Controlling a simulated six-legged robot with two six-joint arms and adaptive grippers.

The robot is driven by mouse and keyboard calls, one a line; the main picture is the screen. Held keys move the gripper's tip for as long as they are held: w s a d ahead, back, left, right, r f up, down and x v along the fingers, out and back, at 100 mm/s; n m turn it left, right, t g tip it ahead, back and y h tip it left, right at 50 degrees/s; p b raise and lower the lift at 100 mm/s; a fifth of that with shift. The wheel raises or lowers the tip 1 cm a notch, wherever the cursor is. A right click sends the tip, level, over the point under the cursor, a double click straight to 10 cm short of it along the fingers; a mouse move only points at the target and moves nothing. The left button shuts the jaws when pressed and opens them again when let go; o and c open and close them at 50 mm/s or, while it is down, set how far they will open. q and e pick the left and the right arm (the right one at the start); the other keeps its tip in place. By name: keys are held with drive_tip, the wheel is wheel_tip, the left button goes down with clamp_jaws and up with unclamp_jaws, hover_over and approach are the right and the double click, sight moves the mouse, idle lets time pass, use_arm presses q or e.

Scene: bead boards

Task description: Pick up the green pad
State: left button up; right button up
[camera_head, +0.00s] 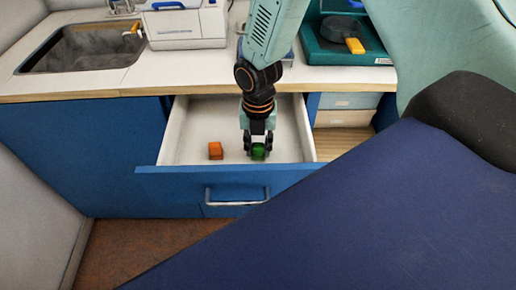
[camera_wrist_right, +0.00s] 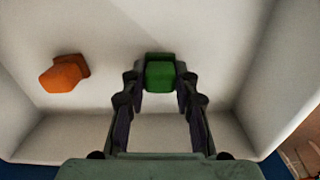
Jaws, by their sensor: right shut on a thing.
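The green pad (camera_head: 258,151) is in the open white drawer (camera_head: 185,127), near its front wall. My right gripper (camera_head: 258,148) reaches down into the drawer and is shut on the pad, with one finger on each side of it. The right wrist view shows the green pad (camera_wrist_right: 160,74) between the fingertips of my right gripper (camera_wrist_right: 160,82). I cannot tell whether the pad still touches the drawer floor. My left gripper is not in view.
An orange block (camera_head: 215,150) lies in the drawer to the left of the pad; it also shows in the right wrist view (camera_wrist_right: 64,73). The drawer's blue front (camera_head: 180,181) has a metal handle (camera_head: 237,194). A counter with a sink (camera_head: 80,50) is above.

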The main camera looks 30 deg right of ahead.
sight(259, 145)
drive_tip(key=shift+r, duration=0.35)
wheel_tip(259, 145, up, 9)
drive_tip(key=p, duration=0.2)
drive_tip(key=shift+f+p, duration=0.2)
drive_tip(key=shift+p, duration=0.1)
drive_tip(key=shift+d+r, duration=0.1)
drive_tip(key=shift+r, duration=0.2)
